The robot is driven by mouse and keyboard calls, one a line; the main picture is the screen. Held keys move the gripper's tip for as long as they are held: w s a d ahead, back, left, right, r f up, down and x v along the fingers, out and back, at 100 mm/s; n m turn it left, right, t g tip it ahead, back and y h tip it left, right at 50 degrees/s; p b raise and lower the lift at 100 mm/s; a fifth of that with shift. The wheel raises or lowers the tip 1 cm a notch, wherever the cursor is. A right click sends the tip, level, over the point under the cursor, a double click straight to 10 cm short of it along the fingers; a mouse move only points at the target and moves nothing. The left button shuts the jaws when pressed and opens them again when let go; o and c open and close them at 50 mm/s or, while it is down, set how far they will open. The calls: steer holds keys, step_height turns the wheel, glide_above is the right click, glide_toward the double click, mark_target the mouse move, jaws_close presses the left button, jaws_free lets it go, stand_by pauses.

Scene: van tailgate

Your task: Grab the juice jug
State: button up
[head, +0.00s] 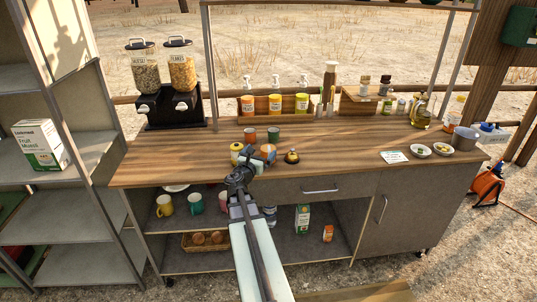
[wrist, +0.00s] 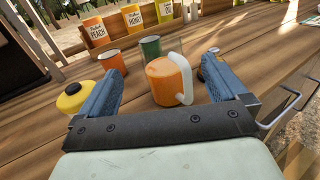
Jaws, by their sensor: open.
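The juice jug (wrist: 168,84) is a clear jug of orange juice with a pale handle on its right side. It stands upright on the wooden counter, and in the head view the jug (head: 268,152) is just beyond my gripper (head: 243,172). In the wrist view my gripper (wrist: 163,70) is open, with one finger to the left of the jug and one to the right. The jug shows in the gap between them, and I see no clear contact. The handle faces the right finger.
A yellow pot (wrist: 75,98) sits close outside the left finger. An orange cup (wrist: 112,61) and a green cup (wrist: 150,47) stand behind the jug. A small bell-like item (head: 291,157) is to its right. The counter's right-centre (head: 345,150) is mostly clear.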

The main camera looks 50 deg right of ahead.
mark_target(266, 146)
steer(key=shift+x, duration=2.65)
steer(key=shift+s+r, duration=0.15)
steer(key=c, duration=1.4)
